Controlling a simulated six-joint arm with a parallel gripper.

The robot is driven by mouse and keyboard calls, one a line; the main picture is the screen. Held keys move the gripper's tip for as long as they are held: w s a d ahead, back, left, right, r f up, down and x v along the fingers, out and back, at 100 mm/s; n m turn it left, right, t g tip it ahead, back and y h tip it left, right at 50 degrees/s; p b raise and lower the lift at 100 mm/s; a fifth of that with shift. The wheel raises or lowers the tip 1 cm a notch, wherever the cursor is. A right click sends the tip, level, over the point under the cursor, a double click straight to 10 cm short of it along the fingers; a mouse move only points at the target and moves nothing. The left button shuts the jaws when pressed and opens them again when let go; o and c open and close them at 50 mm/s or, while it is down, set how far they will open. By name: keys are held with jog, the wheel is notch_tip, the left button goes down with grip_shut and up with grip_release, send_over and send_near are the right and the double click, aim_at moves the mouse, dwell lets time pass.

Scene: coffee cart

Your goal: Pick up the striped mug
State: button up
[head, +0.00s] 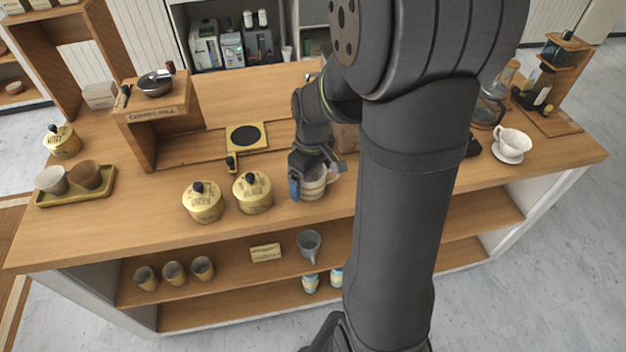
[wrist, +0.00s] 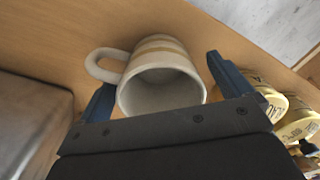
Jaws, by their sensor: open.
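The striped mug (wrist: 163,75) is cream with tan bands. In the wrist view its open mouth faces the camera and its handle points left. My gripper (wrist: 158,78) is open, with one blue finger on each side of the mug. The left finger is close to the wall below the handle, and a gap shows at the right finger. In the head view the mug (head: 313,186) stands on the wooden counter, partly covered by my gripper (head: 308,182). I cannot tell whether either finger touches it.
Two yellow canisters (head: 252,193) (head: 204,202) stand left of the mug. A brown box-like thing (wrist: 30,120) is close on the left in the wrist view. A white cup on a saucer (head: 510,158) is at the right. The counter's front edge (head: 150,255) is near.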

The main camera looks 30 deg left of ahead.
jog(key=c, duration=1.2)
